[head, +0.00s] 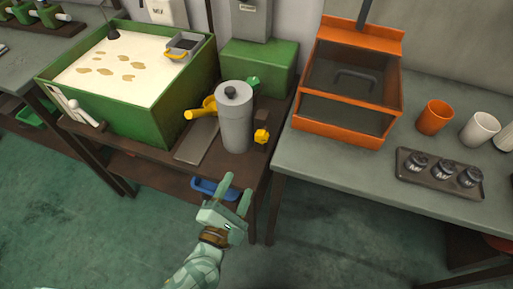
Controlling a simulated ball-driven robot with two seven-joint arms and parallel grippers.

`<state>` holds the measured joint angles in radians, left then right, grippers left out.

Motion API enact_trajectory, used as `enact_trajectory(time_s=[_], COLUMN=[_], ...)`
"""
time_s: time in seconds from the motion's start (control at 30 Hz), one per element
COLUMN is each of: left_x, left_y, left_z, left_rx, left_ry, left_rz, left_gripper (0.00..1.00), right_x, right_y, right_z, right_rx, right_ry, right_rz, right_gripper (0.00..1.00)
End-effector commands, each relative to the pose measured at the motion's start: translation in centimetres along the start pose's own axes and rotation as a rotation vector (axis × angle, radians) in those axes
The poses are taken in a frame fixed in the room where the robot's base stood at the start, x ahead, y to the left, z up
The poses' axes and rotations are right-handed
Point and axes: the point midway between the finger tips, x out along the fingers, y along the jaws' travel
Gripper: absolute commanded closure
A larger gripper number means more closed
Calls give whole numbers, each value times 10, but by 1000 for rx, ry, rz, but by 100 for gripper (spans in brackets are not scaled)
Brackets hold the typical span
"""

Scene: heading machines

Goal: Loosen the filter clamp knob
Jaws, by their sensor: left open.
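A grey filter canister (236,120) with a black top knob (232,92) stands upright near the right end of the brown bench. A yellow lobed knob (262,136), which looks like the clamp knob, sits low at the canister's right side. A yellow handled part (200,110) shows at its left, and a green piece (253,83) shows behind it. My left gripper (235,191) is open and empty, in front of the bench and below the yellow knob in the picture, apart from it. My right gripper is out of view.
A green tank (150,100) of pale liquid stands on the bench's left. A blue handle (213,188) is under the bench top, beside my gripper. A grey table (300,165) at right holds an orange box (335,130), cups (435,117) and a dark tray (422,181).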

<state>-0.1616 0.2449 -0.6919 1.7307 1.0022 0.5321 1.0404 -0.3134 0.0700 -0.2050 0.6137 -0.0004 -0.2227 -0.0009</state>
Motion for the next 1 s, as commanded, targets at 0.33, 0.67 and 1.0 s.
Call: enact_trajectory(time_s=[0.33, 0.67, 1.0], left_x=[70, 141, 160], left_y=[0, -1, 0], left_z=[0, 0, 0], left_rx=[-3, -1, 0], left_ry=[-2, -2, -2], left_rz=[3, 0, 0], left_gripper=[43, 43, 43], right_x=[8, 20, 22], right_y=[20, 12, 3], right_z=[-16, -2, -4], right_rx=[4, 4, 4], right_ry=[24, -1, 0], right_rz=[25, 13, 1], right_gripper=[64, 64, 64])
